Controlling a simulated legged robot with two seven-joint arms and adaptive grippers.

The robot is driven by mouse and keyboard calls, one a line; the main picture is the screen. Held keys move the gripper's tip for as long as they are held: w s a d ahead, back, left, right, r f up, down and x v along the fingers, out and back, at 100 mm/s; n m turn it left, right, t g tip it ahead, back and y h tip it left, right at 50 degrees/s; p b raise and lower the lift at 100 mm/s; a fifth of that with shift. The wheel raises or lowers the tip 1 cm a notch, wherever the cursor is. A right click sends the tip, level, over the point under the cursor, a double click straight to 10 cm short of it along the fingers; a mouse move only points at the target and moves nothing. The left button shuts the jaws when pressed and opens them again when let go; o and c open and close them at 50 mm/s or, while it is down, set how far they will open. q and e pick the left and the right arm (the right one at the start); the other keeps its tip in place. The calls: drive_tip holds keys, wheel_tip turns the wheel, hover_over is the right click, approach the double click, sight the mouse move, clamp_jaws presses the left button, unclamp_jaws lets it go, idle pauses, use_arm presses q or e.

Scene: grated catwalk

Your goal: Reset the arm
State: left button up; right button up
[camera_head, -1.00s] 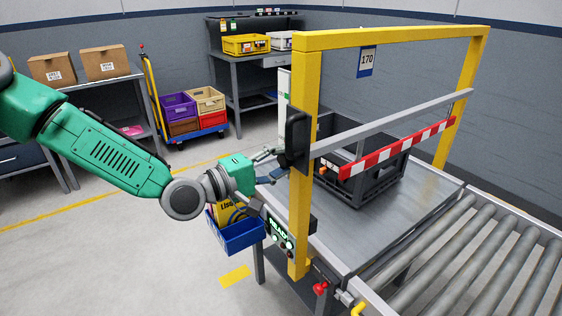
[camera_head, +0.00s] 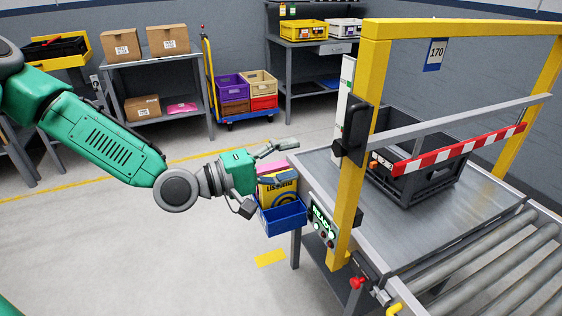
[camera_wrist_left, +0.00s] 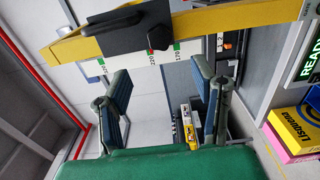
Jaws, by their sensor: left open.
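My left gripper (camera_head: 269,177) reaches in from the left on its green arm. Its fingers are spread wide with nothing between them, and they also show apart in the left wrist view (camera_wrist_left: 160,85). The black handle (camera_head: 355,132) on the near yellow post is to the right of the gripper, with a clear gap between them. In the left wrist view the handle (camera_wrist_left: 125,33) lies beyond the fingertips, beside a white scale strip (camera_wrist_left: 150,62). My right gripper is not in view.
A yellow frame (camera_head: 460,28) with a red-and-white striped bar (camera_head: 455,150) stands over a metal table holding a black crate (camera_head: 425,190). Rollers (camera_head: 500,260) are at right. A blue bin (camera_head: 284,217) with boxes hangs just beyond the gripper. The floor at left is open.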

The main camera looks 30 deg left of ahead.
use_arm(q)
drive_tip(key=shift+v, duration=0.95)
drive_tip(key=shift+d, duration=0.15)
drive_tip(key=s+d+f+m+g+y+b, duration=0.15)
drive_tip(key=s+f+m+g, duration=0.35)
drive_tip(key=f, duration=0.8)
drive_tip(key=s+d+f+g+y+b, duration=0.1)
drive_tip(key=s+d+f+g+y, duration=0.2)
drive_tip(key=s+f, duration=0.65)
drive_tip(key=s+a+f+m+g+y, duration=0.2)
drive_tip(key=s+a+f+m+y, duration=0.1)
drive_tip(key=s+f, duration=0.3)
drive_tip(key=s+a+f+m+g+y+b, duration=0.1)
drive_tip(key=s+a+f+m+g+y, duration=0.2)
drive_tip(key=s+a+f, duration=0.2)
wheel_tip(320, 180, down, 3)
drive_tip(key=shift+s+a+r+g, duration=0.25)
drive_tip(key=shift+s+g, duration=0.05)
drive_tip(key=shift+s, duration=0.35)
